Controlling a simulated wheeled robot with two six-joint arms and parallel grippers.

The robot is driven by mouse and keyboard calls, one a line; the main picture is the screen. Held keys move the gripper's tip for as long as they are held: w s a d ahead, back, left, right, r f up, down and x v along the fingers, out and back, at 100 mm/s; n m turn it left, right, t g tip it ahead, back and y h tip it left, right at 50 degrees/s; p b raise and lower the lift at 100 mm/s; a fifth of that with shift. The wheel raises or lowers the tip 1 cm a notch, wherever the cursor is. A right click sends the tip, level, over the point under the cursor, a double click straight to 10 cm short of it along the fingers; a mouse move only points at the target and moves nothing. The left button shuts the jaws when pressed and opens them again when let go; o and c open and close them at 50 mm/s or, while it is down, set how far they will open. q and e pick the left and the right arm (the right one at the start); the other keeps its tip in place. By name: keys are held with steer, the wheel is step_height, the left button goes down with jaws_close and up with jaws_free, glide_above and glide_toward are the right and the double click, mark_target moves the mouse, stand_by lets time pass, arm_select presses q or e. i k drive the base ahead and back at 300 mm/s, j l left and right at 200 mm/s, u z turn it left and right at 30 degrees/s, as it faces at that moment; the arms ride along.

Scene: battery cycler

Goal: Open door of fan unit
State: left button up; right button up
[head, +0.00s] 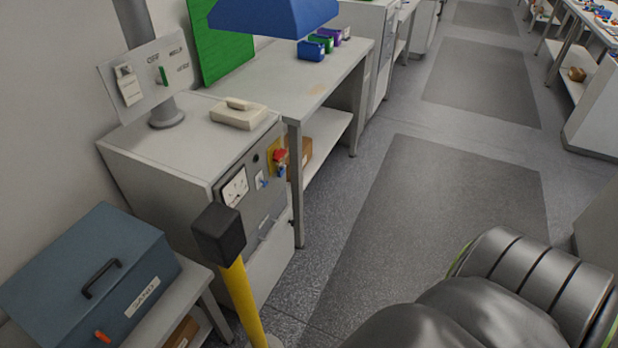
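No thing in view is clearly labelled as a fan unit. A light grey cabinet (160,150) with a pipe (134,24) rising behind it stands at the left. Below the panel is a plain lower front (270,262), partly hidden by a yellow post. I cannot tell which part is a door, and no front looks swung open. Neither of my grippers is in view.
A yellow post (242,298) with a black top (218,234) stands before the cabinet. A blue-grey sand box (88,268) sits on a low table at lower left. A workbench (300,82) stands beyond the cabinet. Floor mats (440,215) lie along the clear aisle.

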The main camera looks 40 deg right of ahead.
mark_target(268, 264)
steer(key=z, duration=0.9)
steer(key=i+l+z, duration=0.2)
steer(key=l, duration=0.35)
steer(key=i+l+z, duration=0.15)
steer(key=i+l, duration=0.3)
steer(key=i+l+z, duration=0.2)
steer(key=i+l, duration=0.15)
steer(key=l, duration=0.15)
